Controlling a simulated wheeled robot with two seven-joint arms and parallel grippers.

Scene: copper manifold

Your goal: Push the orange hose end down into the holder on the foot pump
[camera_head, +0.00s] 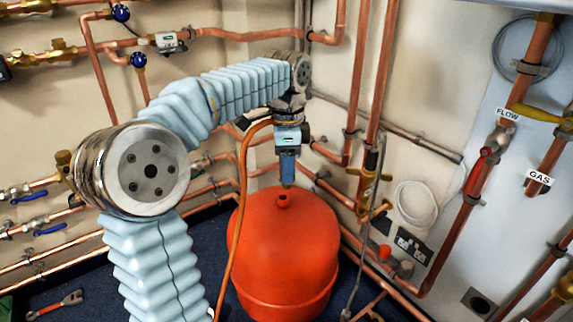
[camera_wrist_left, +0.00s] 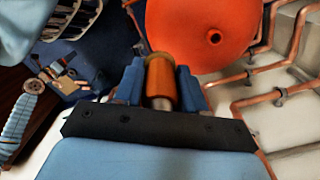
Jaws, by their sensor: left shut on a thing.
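My left gripper (camera_head: 287,176), blue and pointing down, hangs just above the top of the red vessel. In the left wrist view its fingers (camera_wrist_left: 161,82) are shut on an orange cylinder with a metal collar, which I take as the orange hose end (camera_wrist_left: 160,77). In the head view only a small tip shows below the fingers. The orange hose (camera_head: 238,215) loops from beside the gripper down past the vessel to the bottom edge. I cannot make out the foot pump or its holder with certainty in either view. My right gripper is not in view.
The red vessel (camera_head: 290,255) has a small raised neck (camera_head: 282,199) close under my gripper. Copper pipes (camera_head: 365,80) with valves line the walls around it. A red-handled tool (camera_head: 62,303) lies on the dark floor at lower left. A white cable coil (camera_head: 416,203) hangs at right.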

